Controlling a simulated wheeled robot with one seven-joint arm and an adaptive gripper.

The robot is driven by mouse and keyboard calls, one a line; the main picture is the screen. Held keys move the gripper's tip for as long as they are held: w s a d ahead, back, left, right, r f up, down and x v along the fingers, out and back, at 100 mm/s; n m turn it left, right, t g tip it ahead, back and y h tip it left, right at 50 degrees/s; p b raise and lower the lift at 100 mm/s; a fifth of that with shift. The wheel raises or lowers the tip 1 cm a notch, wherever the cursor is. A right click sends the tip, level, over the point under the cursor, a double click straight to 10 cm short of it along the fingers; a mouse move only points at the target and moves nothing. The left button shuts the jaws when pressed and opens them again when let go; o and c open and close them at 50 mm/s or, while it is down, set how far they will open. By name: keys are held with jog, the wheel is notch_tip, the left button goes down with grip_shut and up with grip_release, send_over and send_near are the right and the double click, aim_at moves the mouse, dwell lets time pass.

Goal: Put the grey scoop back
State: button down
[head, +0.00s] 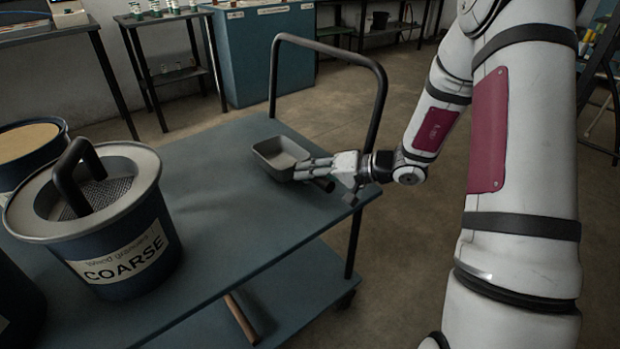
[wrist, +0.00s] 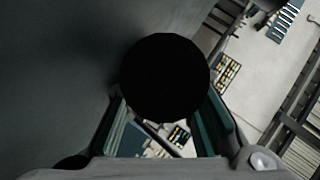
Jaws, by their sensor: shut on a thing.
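The grey scoop (head: 277,154) is at the right end of the blue-grey cart top (head: 222,214), near the cart's handle. My gripper (head: 311,171) is shut on the scoop and reaches in from the right. In the head view a short dark handle end shows just below the fingers. In the wrist view a round black end (wrist: 165,90), likely of the scoop's handle, sits between my fingers and blocks much of the view. I cannot tell whether the scoop touches the cart top or is just above it.
A bucket labelled COARSE (head: 122,262) with a dark-handled lid stands at the cart's left, beside another bucket (head: 30,150) with a tan top. The cart's black handle (head: 378,100) rises close behind my gripper. The middle of the cart top is clear.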

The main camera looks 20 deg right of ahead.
jog(key=shift+f, duration=0.2)
jog(key=c, duration=1.3)
grip_release()
jog(key=shift+c, duration=0.2)
jog(key=shift+r, duration=0.15)
